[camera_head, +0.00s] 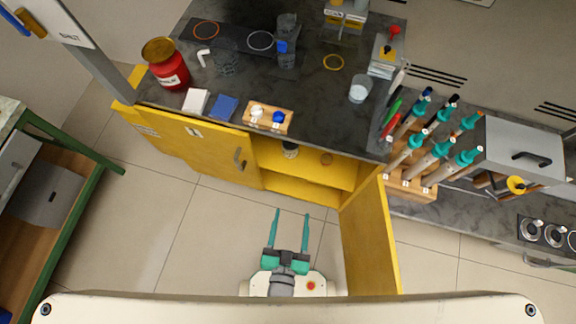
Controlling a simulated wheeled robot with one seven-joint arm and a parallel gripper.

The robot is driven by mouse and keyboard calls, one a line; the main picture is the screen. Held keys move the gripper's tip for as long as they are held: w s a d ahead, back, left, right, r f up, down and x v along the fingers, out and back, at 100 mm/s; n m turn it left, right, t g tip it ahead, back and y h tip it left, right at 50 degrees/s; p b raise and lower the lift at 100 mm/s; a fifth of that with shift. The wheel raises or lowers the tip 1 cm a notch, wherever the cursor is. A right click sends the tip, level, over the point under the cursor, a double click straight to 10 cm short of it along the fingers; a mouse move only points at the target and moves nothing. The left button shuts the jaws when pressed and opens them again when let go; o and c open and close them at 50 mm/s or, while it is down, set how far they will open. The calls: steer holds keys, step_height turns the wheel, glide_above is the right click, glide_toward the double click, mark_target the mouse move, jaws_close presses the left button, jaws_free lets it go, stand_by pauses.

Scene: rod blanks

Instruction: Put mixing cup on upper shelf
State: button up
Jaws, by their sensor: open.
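My gripper (292,213) is open and empty over the floor, in front of the yellow cabinet. Its two teal fingers point toward the cabinet opening. A pale translucent cup (360,89), which looks like the mixing cup, stands on the dark countertop near its right side, well beyond my gripper. The upper shelf (310,171) shows inside the yellow cabinet under the countertop. The countertop edge hides the back of the shelf.
The right cabinet door (369,239) stands open toward me, right of my gripper; the left door (190,145) is closed. A wooden block (256,125), red can (166,65) and glassware stand on the counter. A pipette rack (409,187) is at right.

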steer(key=s+r+n+y, duration=0.1)
steer(key=s+r, duration=0.1)
steer(key=r, duration=0.4)
steer(key=s+r+n+y, duration=0.1)
steer(key=s+r, duration=0.1)
steer(key=r, duration=0.5)
steer(key=shift+s+a+t, duration=0.35)
steer(key=shift+a+t, duration=0.05)
steer(key=shift+a, duration=0.05)
